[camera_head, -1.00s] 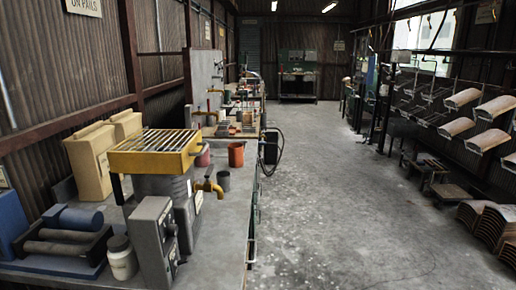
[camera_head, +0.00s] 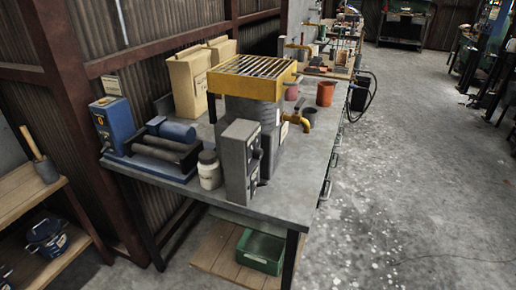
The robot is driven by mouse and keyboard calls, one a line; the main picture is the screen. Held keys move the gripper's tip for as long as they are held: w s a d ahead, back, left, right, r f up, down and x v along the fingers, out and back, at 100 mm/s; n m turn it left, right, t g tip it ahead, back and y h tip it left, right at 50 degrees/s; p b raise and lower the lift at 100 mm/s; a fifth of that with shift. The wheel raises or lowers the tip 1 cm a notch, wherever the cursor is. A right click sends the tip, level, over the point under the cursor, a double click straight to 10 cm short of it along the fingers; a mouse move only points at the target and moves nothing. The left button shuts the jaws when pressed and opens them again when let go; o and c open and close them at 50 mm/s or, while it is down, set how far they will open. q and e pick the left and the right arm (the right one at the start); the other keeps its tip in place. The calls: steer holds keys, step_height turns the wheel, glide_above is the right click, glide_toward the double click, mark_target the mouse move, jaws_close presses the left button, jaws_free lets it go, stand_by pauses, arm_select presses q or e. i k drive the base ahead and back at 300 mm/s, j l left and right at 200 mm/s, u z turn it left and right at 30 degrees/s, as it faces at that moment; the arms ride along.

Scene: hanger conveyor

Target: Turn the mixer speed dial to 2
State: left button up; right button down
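A grey ribbed drum with a yellow slatted top (camera_head: 252,68) stands on the workbench and looks like the mixer; I cannot be sure. A yellow tap (camera_head: 306,119) sticks out on its right side. A grey control box (camera_head: 237,160) stands in front of the drum, with small dark knobs (camera_head: 257,154) on its right-hand face. That face is seen edge-on, so the speed dial, its numbers and its setting cannot be read. Neither of my grippers shows in this view.
A green crate (camera_head: 261,251) is on the shelf below. The concrete floor (camera_head: 410,170) to the right is clear.

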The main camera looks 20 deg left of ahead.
mark_target(257, 154)
steer(key=u, duration=0.55)
steer(key=i+l+u, duration=0.15)
steer(key=u, duration=0.3)
steer(key=i+l+u, duration=0.1)
steer(key=l+u, duration=0.2)
steer(key=u, duration=0.15)
steer(key=l+u, duration=0.3)
steer(key=u, duration=0.15)
steer(key=l+u, duration=0.3)
steer(key=u, duration=0.15)
steer(key=i, duration=0.05)
